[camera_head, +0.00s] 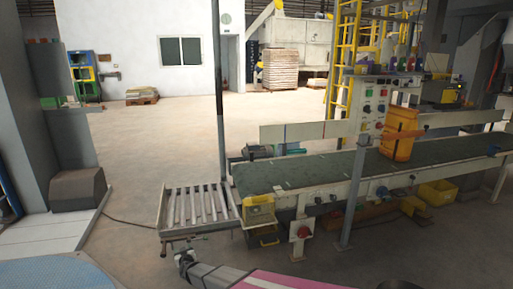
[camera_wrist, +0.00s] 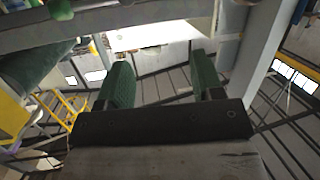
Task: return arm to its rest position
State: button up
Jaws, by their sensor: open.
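In the wrist view, my gripper (camera_wrist: 163,78) is open, with two green-padded fingers standing well apart and nothing between them. In the head view, my arm reaches in from the bottom edge, and its end (camera_head: 184,257) is low in front of the roller table (camera_head: 195,205). The fingers are too small to make out there. I cannot tell whether the end touches the roller table's frame.
A green conveyor belt (camera_head: 320,172) runs right from the roller table. An orange sack-like container (camera_head: 399,136) stands on it. A grey post (camera_head: 354,195) stands in front. Open floor (camera_head: 150,140) lies back left.

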jog(key=d+r+m+g+h, duration=0.1)
jog(key=d+r+g, duration=0.4)
jog(key=d, duration=1.1)
jog(key=d+r+m+g+h, duration=0.15)
jog(key=d+r, duration=0.45)
jog(key=d, duration=1)
jog(key=s+d+r+m+g+h, duration=0.1)
jog(key=s+d+r+g+h, duration=0.1)
jog(key=s+d, duration=0.6)
jog(key=s+d+r+m+g+h, duration=0.2)
jog(key=s+d+r+g, duration=0.3)
jog(key=d, duration=1.3)
jog(key=s+r, duration=0.2)
jog(key=s, duration=0.2)
jog(key=shift+s, duration=0.15)
jog(key=shift+a+m, duration=0.1)
jog(key=shift+m, duration=0.15)
jog(key=shift+c, duration=0.4)
